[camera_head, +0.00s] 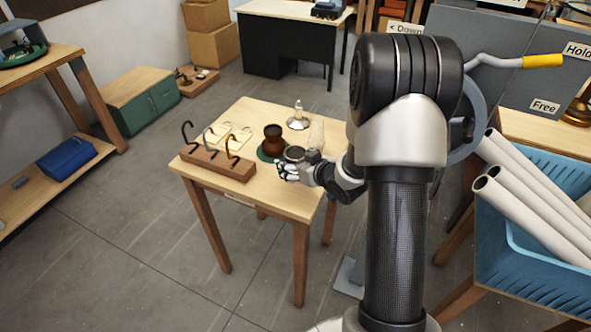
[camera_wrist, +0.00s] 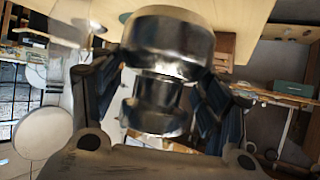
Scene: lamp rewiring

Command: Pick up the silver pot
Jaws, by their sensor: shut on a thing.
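The silver pot (camera_wrist: 168,45) fills the middle of the wrist view, shiny, with a wide body, a narrow neck and a flared rim. My gripper (camera_wrist: 158,88) is shut on it, one dark finger on each side of the neck. In the head view the pot (camera_head: 294,153) shows as a small dark grey round shape at my gripper (camera_head: 290,168), by the near right part of the wooden table (camera_head: 258,112). My fingers partly hide it there. I cannot tell whether it touches the table.
A brown pot (camera_head: 273,140) stands on a green mat (camera_head: 264,155) close by on the left. A wooden block with hooks (camera_head: 217,160) lies along the table's left edge. A silver-based piece (camera_head: 298,122) stands behind. A blue crate with tubes (camera_head: 520,262) is at right.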

